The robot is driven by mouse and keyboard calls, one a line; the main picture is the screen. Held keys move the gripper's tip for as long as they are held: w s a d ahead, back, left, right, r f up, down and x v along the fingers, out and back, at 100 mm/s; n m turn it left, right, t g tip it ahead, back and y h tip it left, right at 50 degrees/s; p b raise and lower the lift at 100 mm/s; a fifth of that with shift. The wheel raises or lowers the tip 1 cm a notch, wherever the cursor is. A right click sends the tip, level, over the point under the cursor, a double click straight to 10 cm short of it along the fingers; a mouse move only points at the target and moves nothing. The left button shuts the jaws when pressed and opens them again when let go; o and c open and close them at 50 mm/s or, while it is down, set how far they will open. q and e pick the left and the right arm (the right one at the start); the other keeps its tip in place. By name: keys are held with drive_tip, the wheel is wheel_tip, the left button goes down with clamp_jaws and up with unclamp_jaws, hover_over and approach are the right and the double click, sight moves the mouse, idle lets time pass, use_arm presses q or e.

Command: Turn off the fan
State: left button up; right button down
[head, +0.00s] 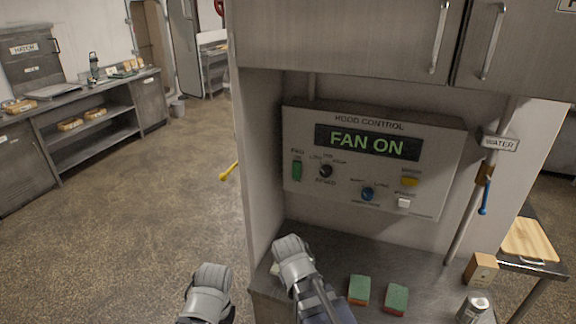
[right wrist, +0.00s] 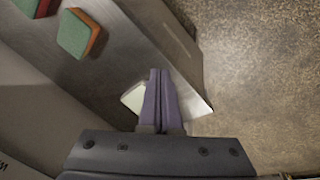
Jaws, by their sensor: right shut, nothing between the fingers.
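The hood control panel (head: 440,160) is on the wall above the counter, and its display (head: 367,143) reads "FAN ON". A green switch (head: 297,171) sits at the panel's left under a small label that seems to say fan. Beside it are a dark knob (head: 326,171), a blue knob (head: 367,194), a yellow button (head: 409,181) and a white button (head: 404,202). My right gripper (right wrist: 159,75) is shut and empty, low over the counter's left end and below the panel. My left gripper (head: 208,292) is left of the counter, its fingers hidden.
The counter (head: 332,262) holds two green-topped sponges (head: 359,289) (head: 396,299), a can (head: 473,308) and a wooden block (head: 481,269). A pale flat item (right wrist: 133,97) lies by my right fingers. A water pipe with a blue handle (head: 485,198) runs at right. Cabinets (head: 345,38) hang above.

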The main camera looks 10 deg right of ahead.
sight(297, 176)
drive_tip(key=w+d+r+n+t+h, duration=0.4)
drive_tip(key=w+r+t+h, duration=0.1)
drive_tip(key=w+r, duration=0.5)
use_arm(q)
wheel_tip(297, 176, up, 2)
drive_tip(key=shift+r, duration=0.1)
use_arm(e)
drive_tip(key=w+a+r+n+t+h, duration=0.1)
drive_tip(key=w+a+r+n+t, duration=0.4)
drive_tip(key=r, duration=0.5)
drive_tip(key=shift+w+a+r+n+t+h, duration=0.2)
drive_tip(key=shift+w+a+n+t+h, duration=0.2)
drive_tip(key=shift+w+a+t, duration=0.45)
drive_tip(key=shift+s, duration=0.1)
use_arm(q)
wheel_tip(297, 176, down, 2)
drive_tip(key=shift+b, duration=0.85)
use_arm(e)
drive_tip(key=x, duration=1.4)
